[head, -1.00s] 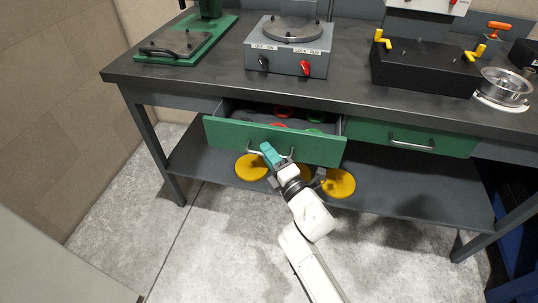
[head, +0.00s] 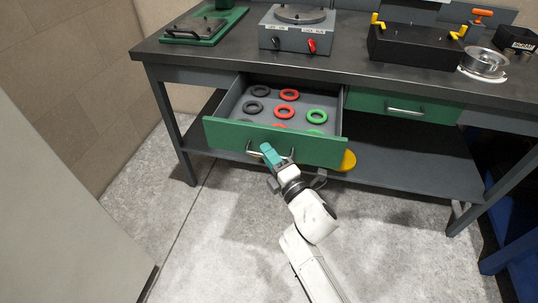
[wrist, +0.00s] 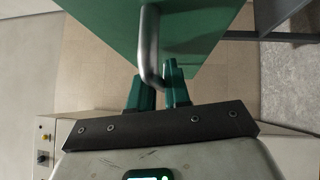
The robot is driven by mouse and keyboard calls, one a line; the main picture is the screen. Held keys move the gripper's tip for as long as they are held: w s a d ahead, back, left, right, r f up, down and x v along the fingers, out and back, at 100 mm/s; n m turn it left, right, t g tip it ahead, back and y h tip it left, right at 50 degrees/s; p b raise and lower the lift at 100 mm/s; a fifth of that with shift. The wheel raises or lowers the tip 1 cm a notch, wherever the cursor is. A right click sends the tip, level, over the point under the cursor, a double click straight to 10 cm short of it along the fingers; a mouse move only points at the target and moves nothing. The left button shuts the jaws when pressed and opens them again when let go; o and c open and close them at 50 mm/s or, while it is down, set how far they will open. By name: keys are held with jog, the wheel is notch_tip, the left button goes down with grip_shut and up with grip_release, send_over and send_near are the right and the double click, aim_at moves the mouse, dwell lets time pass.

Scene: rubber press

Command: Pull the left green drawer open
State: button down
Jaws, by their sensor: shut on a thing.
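The left green drawer (head: 225,136) is pulled well out from under the bench top, and its grey tray shows. Black, red and green rings lie inside it, such as a red ring (head: 289,95) and a green ring (head: 317,117). My gripper (head: 268,153) is at the drawer's front, shut on its metal handle (head: 252,152). In the wrist view the handle (wrist: 151,50) runs down between the teal fingers (wrist: 157,88) of my gripper. The green drawer front (wrist: 195,35) fills the top of that view. My fingers cover part of the handle.
The right green drawer (head: 440,107) is closed. A yellow disc (head: 348,160) shows on the lower shelf. The grey floor around my arm is clear.

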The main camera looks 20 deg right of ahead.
jog(key=shift+f, duration=0.1)
jog(key=c, duration=1.2)
grip_release()
jog(key=v, duration=1)
jog(key=shift+s+d, duration=0.1)
jog(key=shift+s, duration=0.3)
